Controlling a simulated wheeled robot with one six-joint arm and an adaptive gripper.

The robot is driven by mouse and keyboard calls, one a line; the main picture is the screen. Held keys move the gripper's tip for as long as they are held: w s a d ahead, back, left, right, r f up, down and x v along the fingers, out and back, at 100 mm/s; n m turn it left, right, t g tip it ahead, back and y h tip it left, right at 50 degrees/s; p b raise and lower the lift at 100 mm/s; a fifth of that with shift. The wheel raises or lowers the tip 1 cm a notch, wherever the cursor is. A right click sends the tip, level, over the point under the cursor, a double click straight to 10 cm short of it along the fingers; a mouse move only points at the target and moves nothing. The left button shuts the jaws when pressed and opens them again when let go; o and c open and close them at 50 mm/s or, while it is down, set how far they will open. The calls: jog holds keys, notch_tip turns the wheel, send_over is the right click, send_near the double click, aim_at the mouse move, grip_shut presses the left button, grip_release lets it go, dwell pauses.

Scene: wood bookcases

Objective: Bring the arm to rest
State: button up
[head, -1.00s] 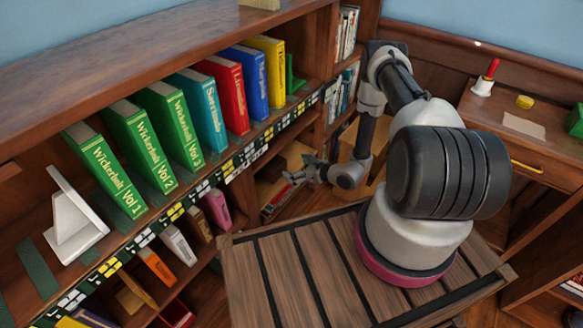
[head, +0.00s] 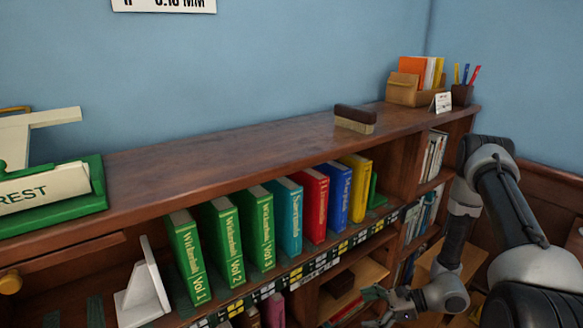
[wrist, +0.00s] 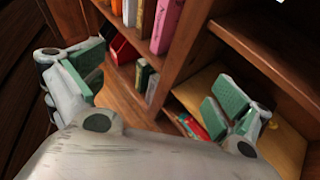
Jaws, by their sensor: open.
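My arm (head: 505,205) reaches down at the right of the head view, bent at the elbow. My gripper (head: 380,303) hangs low in front of the bookcase's lower shelves, at the bottom edge of the head view. In the wrist view my gripper (wrist: 160,88) is open, its two green-padded fingers wide apart with nothing held between them. Shelves and floor show beyond the fingers.
The bookcase (head: 240,140) holds a row of coloured books, with a white bookend (head: 143,295) at left. On top stand a green tray (head: 95,185) marked "REST", a brush (head: 354,120) and a letter holder (head: 408,90). A red object (wrist: 192,127) lies near the right finger.

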jog(key=s+d+r+n+h, duration=0.4)
jog(key=r+n, duration=0.3)
jog(key=r, duration=0.8)
jog(key=s+d+r+n+t+h, duration=0.1)
jog(key=s+d+r+n+h, duration=0.3)
jog(key=r, duration=1.2)
jog(key=s+d+r+n+t+h, duration=0.1)
jog(key=s+d+r+n+h, duration=0.4)
jog(key=r+n, duration=0.4)
notch_tip(320, 180, up, 7)
jog(key=shift+s+d+r+n, duration=0.25)
jog(key=shift+s+d, duration=0.55)
jog(key=shift+s, duration=0.45)
